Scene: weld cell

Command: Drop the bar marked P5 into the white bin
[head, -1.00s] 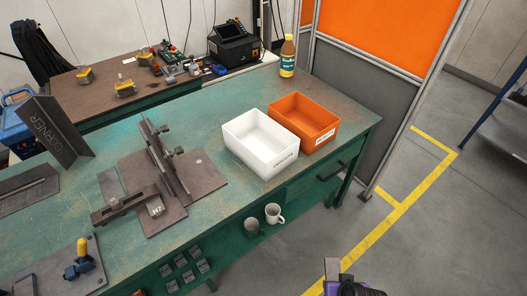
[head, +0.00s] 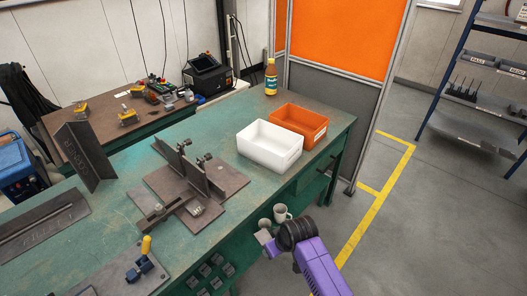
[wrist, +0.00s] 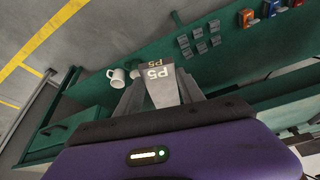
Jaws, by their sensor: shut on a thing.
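The bar marked P5 (wrist: 157,83) is a grey metal piece between my gripper's fingers in the wrist view, with its P5 label facing the camera. My gripper (head: 266,240) is shut on it, in front of the bench's near edge and below the bins in the head view. The bar's label cannot be read in the head view. The white bin (head: 270,157) stands on the green bench near its right end, open at the top. Its inside floor looks empty where it shows.
An orange bin (head: 313,133) stands right behind the white bin. A bottle (head: 271,77) is at the back edge. A welding fixture (head: 222,180) sits left of the bins. Mugs (head: 282,213) stand on the lower shelf near my gripper, with small blocks (wrist: 201,38) beside them.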

